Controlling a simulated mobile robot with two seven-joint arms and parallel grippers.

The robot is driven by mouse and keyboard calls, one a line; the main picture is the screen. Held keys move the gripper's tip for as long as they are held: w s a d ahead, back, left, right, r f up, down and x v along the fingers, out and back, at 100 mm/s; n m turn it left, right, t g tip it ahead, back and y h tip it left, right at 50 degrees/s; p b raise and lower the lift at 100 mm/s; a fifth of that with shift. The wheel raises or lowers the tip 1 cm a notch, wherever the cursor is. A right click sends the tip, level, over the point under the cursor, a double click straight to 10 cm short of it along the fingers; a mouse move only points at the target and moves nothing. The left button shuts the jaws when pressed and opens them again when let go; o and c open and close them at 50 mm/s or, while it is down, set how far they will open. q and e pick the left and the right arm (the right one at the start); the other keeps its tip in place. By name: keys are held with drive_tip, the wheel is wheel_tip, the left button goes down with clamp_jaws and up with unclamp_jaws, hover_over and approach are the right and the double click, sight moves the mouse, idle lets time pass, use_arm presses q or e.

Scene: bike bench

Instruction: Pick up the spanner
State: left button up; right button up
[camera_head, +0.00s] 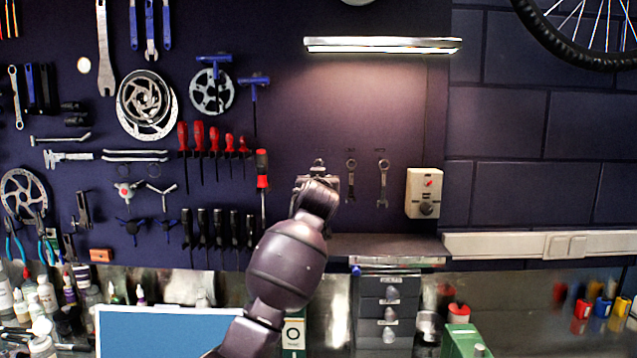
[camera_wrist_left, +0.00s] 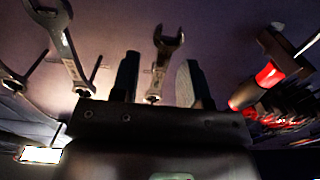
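Three small metal spanners hang in a row on the dark wall panel. The leftmost spanner (camera_head: 319,165) is mostly hidden behind my left gripper (camera_head: 318,184) in the head view; only its top end shows. In the left wrist view this spanner (camera_wrist_left: 166,48) stands between the two fingers of my left gripper (camera_wrist_left: 160,75), which are open with a gap on both sides. The other spanners, the middle one (camera_head: 351,181) and the right one (camera_head: 382,183), hang to the right in the head view. My right gripper is not in view.
A red-handled screwdriver (camera_head: 262,183) hangs just left of my gripper, beside a row of red screwdrivers. A shelf (camera_head: 385,246) juts out below the spanners. A switch box (camera_head: 424,193) is to the right, and a lamp (camera_head: 382,45) is above.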

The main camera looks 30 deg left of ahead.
use_arm(q)
clamp_jaws()
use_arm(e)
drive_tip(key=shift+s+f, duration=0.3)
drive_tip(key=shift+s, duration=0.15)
use_arm(q)
drive_tip(key=b+v, duration=0.1)
drive_tip(key=v, duration=1.7)
drive_tip(key=shift+r+b, duration=0.3)
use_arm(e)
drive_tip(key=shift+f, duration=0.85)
